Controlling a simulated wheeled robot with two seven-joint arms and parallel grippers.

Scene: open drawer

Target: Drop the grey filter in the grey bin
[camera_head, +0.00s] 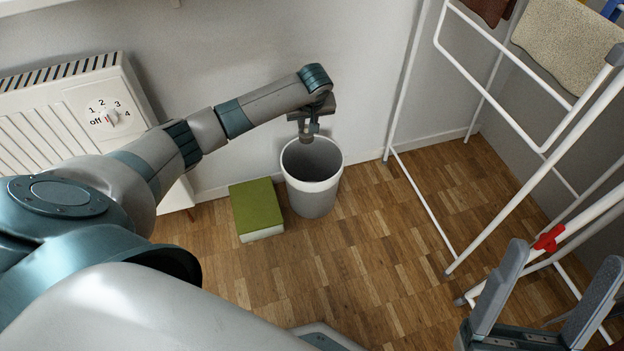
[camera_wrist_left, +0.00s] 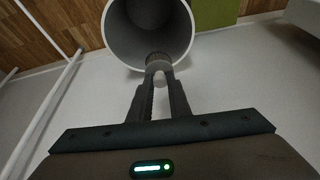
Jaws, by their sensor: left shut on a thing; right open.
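The grey bin (camera_head: 313,190) stands on the floor near the wall, upright and with its open top facing up. It also shows in the left wrist view (camera_wrist_left: 113,40). My left gripper (camera_head: 308,128) is over the bin's rim, pointing down. In the left wrist view my left gripper (camera_wrist_left: 159,80) is shut on a small grey filter (camera_wrist_left: 160,65), which shows against the bin's opening. My right gripper (camera_head: 540,295) is open and empty at the lower right, away from the bin. The bin's bottom is in shadow.
A green-topped box (camera_head: 257,207) stands on the floor just left of the bin. A white heater (camera_head: 70,110) is at the left by the wall. A white drying rack (camera_head: 425,205) with cloths stands at the right. The wooden floor in front of the bin is clear.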

